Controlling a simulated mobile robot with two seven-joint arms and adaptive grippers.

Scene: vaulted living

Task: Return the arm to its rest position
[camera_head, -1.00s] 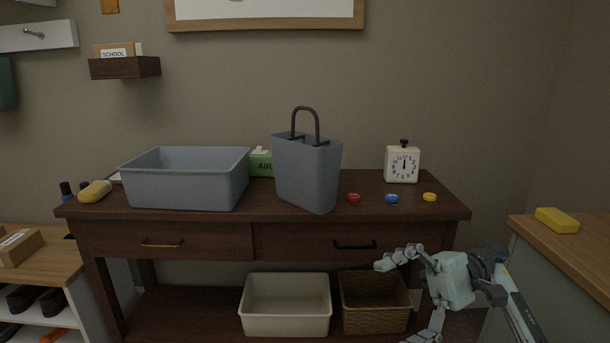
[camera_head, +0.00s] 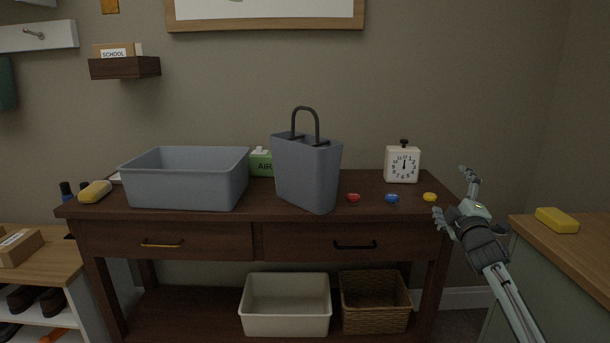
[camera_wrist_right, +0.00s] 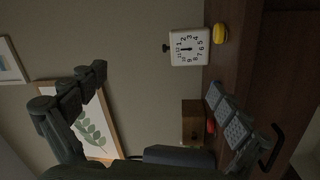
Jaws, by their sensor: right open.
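My right gripper (camera_head: 452,196) is open and empty in the head view. It is in the air at the right end of the dark wooden console table (camera_head: 200,226), right of the yellow ring-like item (camera_head: 430,197). In the right wrist view, its two spread fingers (camera_wrist_right: 155,110) show with nothing between them; beyond them are the wall and a leaf picture. My left gripper is not in view.
On the table stand a grey bin (camera_head: 185,187), a grey bag-like basket (camera_head: 306,175), a white clock (camera_head: 402,164), and small red (camera_head: 353,198) and blue (camera_head: 392,198) items. A side counter (camera_head: 590,232) with a yellow sponge (camera_head: 557,220) is close at right.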

